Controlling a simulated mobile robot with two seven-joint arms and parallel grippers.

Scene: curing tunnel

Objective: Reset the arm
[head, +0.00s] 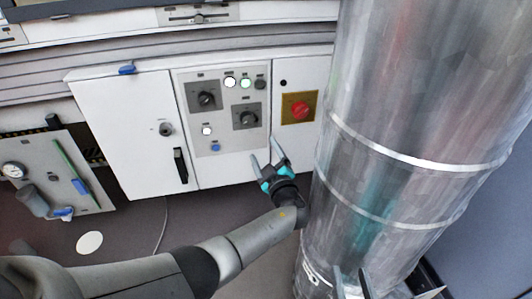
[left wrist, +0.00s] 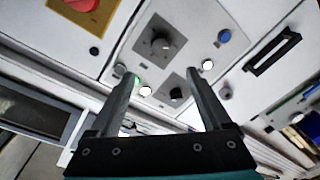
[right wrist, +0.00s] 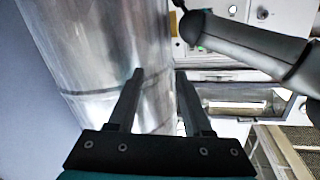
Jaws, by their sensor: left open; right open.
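My left gripper (head: 264,150) is open and empty in front of the lower right part of the grey control panel (head: 222,165) in the head view. Its two fingers (left wrist: 162,76) stand apart in the left wrist view, with the panel's knobs and lamps beyond them. I cannot tell how far they are from the panel. My right gripper (head: 350,271) shows at the bottom edge of the head view, in front of the large metal duct. Its fingers (right wrist: 159,73) are apart and empty in the right wrist view, with the duct behind them.
The shiny metal duct (head: 395,120) fills the right side. A red knob on a yellow plate (head: 299,108) sits between panel and duct. A white cabinet door with a black handle (head: 180,166) is left of the panel. A gauge board (head: 50,172) stands far left.

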